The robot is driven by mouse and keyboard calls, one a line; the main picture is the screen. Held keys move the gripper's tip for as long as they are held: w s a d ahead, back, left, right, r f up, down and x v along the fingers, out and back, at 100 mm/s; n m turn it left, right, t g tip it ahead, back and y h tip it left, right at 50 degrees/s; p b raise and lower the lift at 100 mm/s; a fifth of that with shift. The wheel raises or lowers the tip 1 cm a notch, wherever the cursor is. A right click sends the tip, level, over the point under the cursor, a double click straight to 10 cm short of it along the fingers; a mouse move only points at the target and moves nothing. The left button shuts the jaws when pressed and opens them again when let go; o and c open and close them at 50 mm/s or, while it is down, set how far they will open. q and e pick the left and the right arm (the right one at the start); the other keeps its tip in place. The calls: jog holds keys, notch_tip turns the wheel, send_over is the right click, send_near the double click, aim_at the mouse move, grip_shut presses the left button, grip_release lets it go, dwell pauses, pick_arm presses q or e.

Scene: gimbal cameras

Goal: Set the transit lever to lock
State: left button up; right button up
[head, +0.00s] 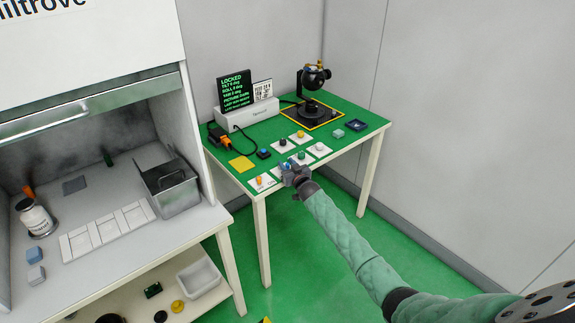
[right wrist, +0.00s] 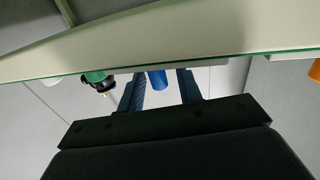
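Small white control plates with coloured knobs sit along the front of the green table. I cannot tell which one is the transit lever, as the labels are too small. My right gripper (head: 290,170) is at the table's front edge, by a blue knob (head: 291,162). In the right wrist view, the blue knob (right wrist: 157,80) shows between the two open fingers, with gaps on both sides. An orange knob (head: 259,180) stands on a plate to the left of the gripper. The display (head: 235,89) reads LOCKED at the top. My left gripper is not in view.
A gimbal camera (head: 314,77) stands on a yellow-outlined dark base at the back. A green knob (head: 301,156) and other knobs are close to my gripper. A fume hood (head: 90,105) with a metal bin (head: 181,206) stands at the left. Walls close off the back and right.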

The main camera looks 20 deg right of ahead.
grip_shut()
